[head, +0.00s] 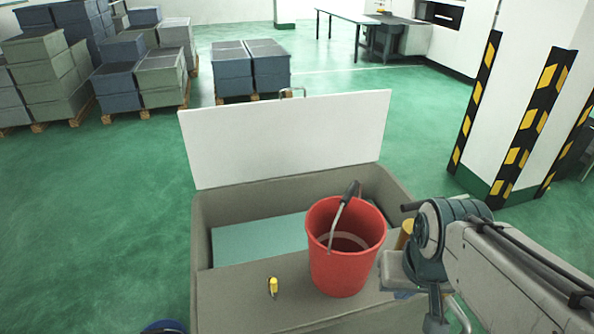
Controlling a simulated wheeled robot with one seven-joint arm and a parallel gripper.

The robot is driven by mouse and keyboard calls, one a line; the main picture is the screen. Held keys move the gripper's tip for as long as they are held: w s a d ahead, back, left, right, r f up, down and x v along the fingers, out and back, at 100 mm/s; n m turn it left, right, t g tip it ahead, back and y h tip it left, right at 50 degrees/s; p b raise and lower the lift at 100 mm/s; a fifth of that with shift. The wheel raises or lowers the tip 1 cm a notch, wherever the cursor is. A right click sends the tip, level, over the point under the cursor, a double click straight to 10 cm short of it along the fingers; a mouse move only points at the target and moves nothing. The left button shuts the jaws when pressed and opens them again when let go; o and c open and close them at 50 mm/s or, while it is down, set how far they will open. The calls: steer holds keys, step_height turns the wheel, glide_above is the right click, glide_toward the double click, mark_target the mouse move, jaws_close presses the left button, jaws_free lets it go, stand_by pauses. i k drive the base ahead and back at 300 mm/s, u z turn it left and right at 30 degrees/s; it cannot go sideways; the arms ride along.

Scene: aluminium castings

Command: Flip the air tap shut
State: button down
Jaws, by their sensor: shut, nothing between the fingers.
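I cannot pick out the air tap for certain. A small yellow piece with a dark end (273,287) is on the grey front ledge, left of the bucket; I cannot tell whether it is a tap lever or a loose item. A red bucket (345,265) stands upright on the ledge, its handle raised, and hides what is behind it. My arm comes in from the right, and my gripper (434,320) is low at its end, right of the bucket. It is shut and empty, apart from the yellow piece; its fingers are hard to make out.
The ledge belongs to a grey open tub (203,225) with a white panel (290,140) upright at its back. A yellow cylinder (405,233) shows between bucket and arm. A striped pillar (520,130) stands right. Stacked crates (150,75) stand back left.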

mark_target(273, 288)
steer(key=k, duration=1.3)
steer(key=u, duration=0.6)
steer(key=i, duration=1.5)
steer(key=z, duration=0.45)
